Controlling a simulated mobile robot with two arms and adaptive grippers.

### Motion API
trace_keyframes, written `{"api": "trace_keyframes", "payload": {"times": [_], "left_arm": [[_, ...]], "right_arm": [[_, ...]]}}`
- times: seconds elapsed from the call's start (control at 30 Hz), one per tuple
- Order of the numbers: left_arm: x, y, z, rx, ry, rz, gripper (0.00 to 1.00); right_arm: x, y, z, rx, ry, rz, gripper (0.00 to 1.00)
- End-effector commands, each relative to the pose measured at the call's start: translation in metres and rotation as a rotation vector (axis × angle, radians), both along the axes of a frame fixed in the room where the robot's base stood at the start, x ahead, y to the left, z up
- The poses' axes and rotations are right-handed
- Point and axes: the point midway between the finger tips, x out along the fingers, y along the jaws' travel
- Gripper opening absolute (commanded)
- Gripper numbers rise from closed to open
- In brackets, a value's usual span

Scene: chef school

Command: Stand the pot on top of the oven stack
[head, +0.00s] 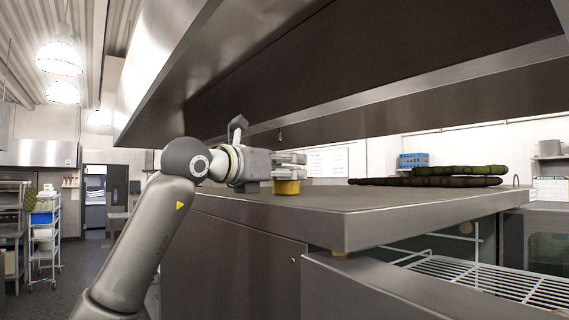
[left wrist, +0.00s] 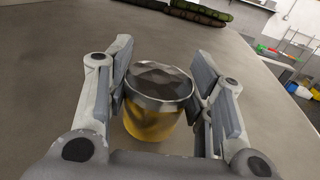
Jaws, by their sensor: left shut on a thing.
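The pot (head: 287,188) is small and yellow, with a silvery rim and a dark faceted top that show in the left wrist view (left wrist: 158,88). My left gripper (head: 292,162) is shut on it, with one finger on each side of the pot in the left wrist view (left wrist: 160,100). The pot is upright at the flat grey top of the steel oven stack (head: 330,207), near its front left part. Its base looks on or just above that surface; I cannot tell which. My right gripper is not in view.
A steel hood (head: 400,70) hangs low over the top. Dark green and brown long rolls (head: 430,181) lie farther back on the right. A wire rack (head: 490,280) sits below at the right front. The surface around the pot is clear.

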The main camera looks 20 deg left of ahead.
Motion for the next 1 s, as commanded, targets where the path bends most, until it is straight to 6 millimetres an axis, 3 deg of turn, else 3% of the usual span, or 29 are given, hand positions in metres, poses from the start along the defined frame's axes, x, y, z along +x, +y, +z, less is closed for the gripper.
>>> {"api": "trace_keyframes", "payload": {"times": [0.4, 0.43, 0.57, 1.0], "left_arm": [[-0.0005, 0.0000, -0.0053, 0.000, -0.003, 0.000, 0.21], [-0.0003, -0.0002, -0.0041, -0.001, -0.002, 0.000, 0.53], [-0.0002, -0.0001, -0.0039, 0.000, -0.001, 0.000, 0.69], [-0.0018, 0.0008, -0.0022, 0.000, -0.002, 0.000, 0.70]], "right_arm": [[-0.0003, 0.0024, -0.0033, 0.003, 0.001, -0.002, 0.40], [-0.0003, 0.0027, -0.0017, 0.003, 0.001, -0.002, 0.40], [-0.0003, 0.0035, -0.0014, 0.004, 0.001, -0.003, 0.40], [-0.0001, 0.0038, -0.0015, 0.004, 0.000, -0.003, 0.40]]}}
